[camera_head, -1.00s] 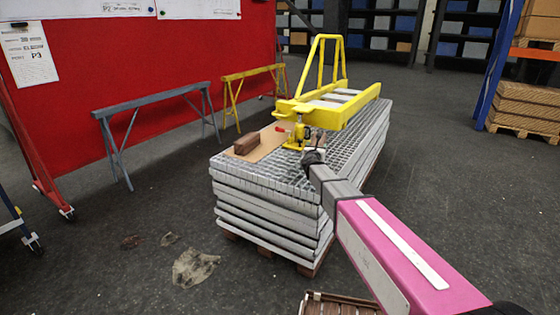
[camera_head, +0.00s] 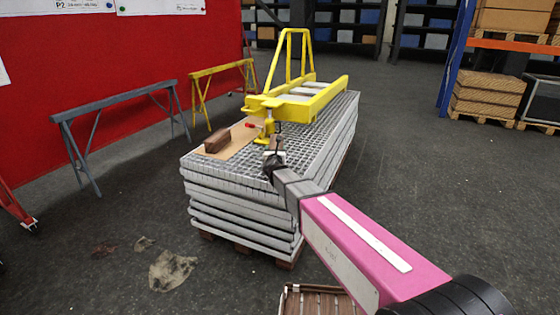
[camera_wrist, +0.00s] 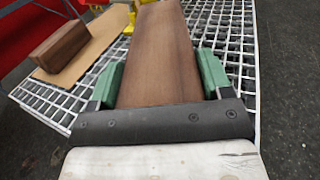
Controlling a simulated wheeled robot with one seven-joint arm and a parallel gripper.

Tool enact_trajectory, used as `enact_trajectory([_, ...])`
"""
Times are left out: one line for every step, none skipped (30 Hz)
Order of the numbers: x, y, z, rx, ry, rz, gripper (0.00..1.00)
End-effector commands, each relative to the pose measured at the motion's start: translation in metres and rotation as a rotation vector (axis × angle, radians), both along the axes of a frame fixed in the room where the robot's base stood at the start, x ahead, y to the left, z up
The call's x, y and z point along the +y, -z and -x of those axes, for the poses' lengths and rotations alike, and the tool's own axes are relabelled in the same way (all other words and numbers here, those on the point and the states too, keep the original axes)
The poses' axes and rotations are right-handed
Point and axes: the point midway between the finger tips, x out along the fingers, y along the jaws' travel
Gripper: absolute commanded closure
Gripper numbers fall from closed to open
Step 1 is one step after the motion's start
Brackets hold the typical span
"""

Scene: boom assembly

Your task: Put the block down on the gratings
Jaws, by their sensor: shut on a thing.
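My gripper (camera_wrist: 160,80) is shut on a brown wooden block (camera_wrist: 160,50), with a green pad on each side of it in the wrist view. In the head view my gripper (camera_head: 272,160) is over the near part of the gratings (camera_head: 240,186), a stack of grey metal grids on a wooden pallet. In the wrist view the grating mesh (camera_wrist: 225,40) shows below and around the held block. I cannot tell whether the block touches it. A second brown block (camera_head: 217,142) lies on a tan board on the stack's left side, and also shows in the wrist view (camera_wrist: 62,45).
A yellow frame (camera_head: 300,100) stands on the gratings just beyond my gripper. The tan board (camera_head: 240,138) covers the left part of the top. A grey trestle (camera_head: 115,105) and a yellow trestle (camera_head: 222,70) stand left. A slatted crate (camera_head: 320,298) is on the floor in front.

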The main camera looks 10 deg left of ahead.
Motion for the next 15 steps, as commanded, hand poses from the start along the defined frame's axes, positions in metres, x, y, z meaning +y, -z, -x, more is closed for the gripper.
enact_trajectory([-0.006,0.006,-0.010,-0.001,0.004,0.002,0.71])
enact_trajectory([-0.009,0.009,-0.014,-0.002,0.003,0.002,0.71])
enact_trajectory([-0.013,0.012,-0.019,-0.002,0.003,0.001,0.71])
enact_trajectory([-0.016,0.015,-0.022,-0.002,0.003,0.002,0.71])
enact_trajectory([-0.019,0.017,-0.025,-0.002,0.003,0.001,0.71])
enact_trajectory([-0.021,0.020,-0.028,-0.002,0.002,0.001,0.71])
enact_trajectory([-0.023,0.022,-0.030,-0.002,0.002,0.002,0.71])
enact_trajectory([-0.024,0.023,-0.032,-0.002,0.001,0.001,0.71])
enact_trajectory([-0.026,0.024,-0.033,-0.002,0.001,0.001,0.71])
enact_trajectory([-0.027,0.025,-0.034,-0.002,0.001,0.001,0.71])
enact_trajectory([-0.027,0.026,-0.034,-0.002,0.001,0.001,0.71])
enact_trajectory([-0.028,0.027,-0.035,-0.002,0.001,0.001,0.71])
enact_trajectory([-0.028,0.028,-0.035,-0.002,0.001,0.001,0.71])
enact_trajectory([-0.028,0.030,-0.035,-0.001,0.001,0.001,0.71])
enact_trajectory([-0.028,0.033,-0.035,-0.001,0.001,0.001,0.71])
